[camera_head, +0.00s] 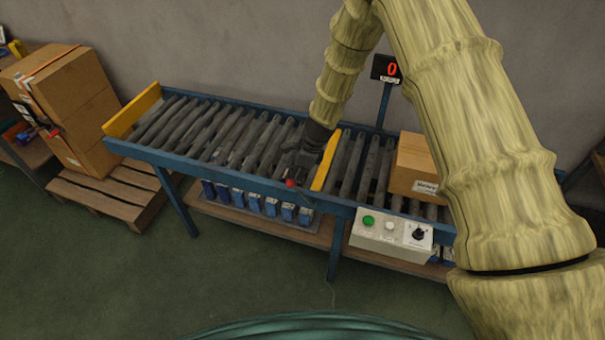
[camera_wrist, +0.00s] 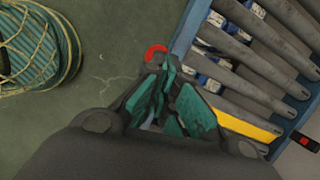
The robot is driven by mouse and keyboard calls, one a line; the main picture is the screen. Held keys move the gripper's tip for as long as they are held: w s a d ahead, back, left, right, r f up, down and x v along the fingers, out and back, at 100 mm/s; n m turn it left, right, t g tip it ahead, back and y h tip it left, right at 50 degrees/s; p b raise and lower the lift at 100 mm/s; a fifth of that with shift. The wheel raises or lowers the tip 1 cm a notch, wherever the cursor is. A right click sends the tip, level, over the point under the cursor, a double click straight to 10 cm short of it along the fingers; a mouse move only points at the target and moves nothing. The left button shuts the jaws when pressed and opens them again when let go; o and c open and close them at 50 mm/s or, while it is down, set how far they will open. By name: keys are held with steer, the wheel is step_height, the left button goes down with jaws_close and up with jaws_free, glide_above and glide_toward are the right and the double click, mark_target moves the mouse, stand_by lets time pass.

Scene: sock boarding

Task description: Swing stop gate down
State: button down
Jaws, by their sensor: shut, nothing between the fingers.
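The yellow stop gate (camera_head: 326,162) runs across the conveyor rollers near the middle and also shows in the wrist view (camera_wrist: 243,123). Its height above the rollers is hard to judge. A red knob (camera_head: 290,183) sits at the conveyor's front edge, left of the gate; a red curved piece (camera_wrist: 156,50) shows just beyond my fingertips in the wrist view. My gripper (camera_head: 291,170) points down over the front rail, beside the gate and close to the knob. Its teal-padded fingers (camera_wrist: 163,95) are shut and empty. Whether they touch the knob, I cannot tell.
The roller conveyor (camera_head: 145,150) has a yellow end plate (camera_head: 132,110) at left. A cardboard box (camera_head: 413,163) stands on rollers right of the gate. Stacked cartons (camera_head: 75,90) stand left.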

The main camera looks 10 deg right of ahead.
steer(key=shift+w+a+f, duration=0.15)
steer(key=shift+a, duration=0.2)
steer(key=shift+a, duration=0.1)
stand_by(0.4)
steer(key=w+a+r+p, duration=0.2)
steer(key=a+r+p, duration=0.2)
steer(key=r+p, duration=0.2)
steer(key=shift+w+a+r, duration=0.2)
steer(key=shift+w+r, duration=0.2)
steer(key=shift+r, duration=0.8)
